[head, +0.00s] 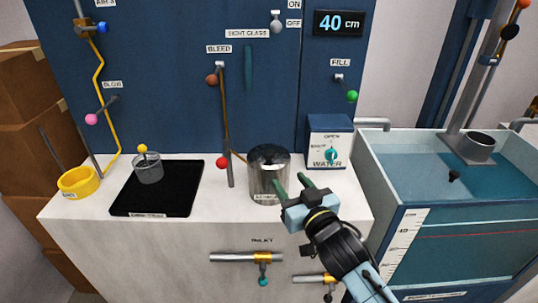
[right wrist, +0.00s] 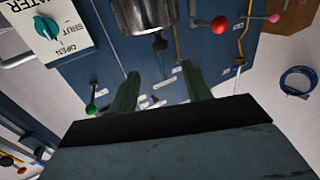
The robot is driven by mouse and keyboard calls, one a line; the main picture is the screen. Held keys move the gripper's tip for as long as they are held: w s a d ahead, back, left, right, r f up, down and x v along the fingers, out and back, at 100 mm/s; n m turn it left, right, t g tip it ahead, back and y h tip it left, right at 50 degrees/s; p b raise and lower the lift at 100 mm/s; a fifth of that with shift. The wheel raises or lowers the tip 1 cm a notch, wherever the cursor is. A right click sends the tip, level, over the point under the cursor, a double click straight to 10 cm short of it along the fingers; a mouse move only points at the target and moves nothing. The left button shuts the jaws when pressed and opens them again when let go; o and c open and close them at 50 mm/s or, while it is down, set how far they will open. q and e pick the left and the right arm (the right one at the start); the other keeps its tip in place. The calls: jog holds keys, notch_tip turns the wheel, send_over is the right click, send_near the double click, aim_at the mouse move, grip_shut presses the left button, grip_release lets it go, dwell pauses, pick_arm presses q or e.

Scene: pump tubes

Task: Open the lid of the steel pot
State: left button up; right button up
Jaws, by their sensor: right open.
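The steel pot (head: 268,178) is a shiny upright cylinder on the white counter, at the foot of the blue panel. Its top (head: 268,155) is partly reflective, and I cannot tell the lid's position. My right gripper (head: 290,180) is open at the pot's right front side, with its two dark green fingers pointing toward the panel. The left fingertip overlaps the pot's right edge in the picture; contact cannot be told. In the right wrist view the pot (right wrist: 145,14) shows at the top edge, beyond the open, empty fingers (right wrist: 160,85). My left gripper is not in view.
A red-ended lever (head: 222,163) stands just left of the pot. The water dial box (head: 329,140) is behind at right. A black mat (head: 180,192) with a glass cup (head: 148,168) and a yellow bowl (head: 78,181) are left. A water tank (head: 420,165) stands right.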

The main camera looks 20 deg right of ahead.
aim_at(271, 155)
jog(key=w, duration=0.4)
jog(key=w+a, duration=0.1)
jog(key=w, duration=0.3)
jog(key=w+b, duration=0.1)
jog(key=w, duration=0.4)
jog(key=shift+w+a+r, duration=0.1)
jog(key=shift+a+r, duration=0.15)
grip_shut()
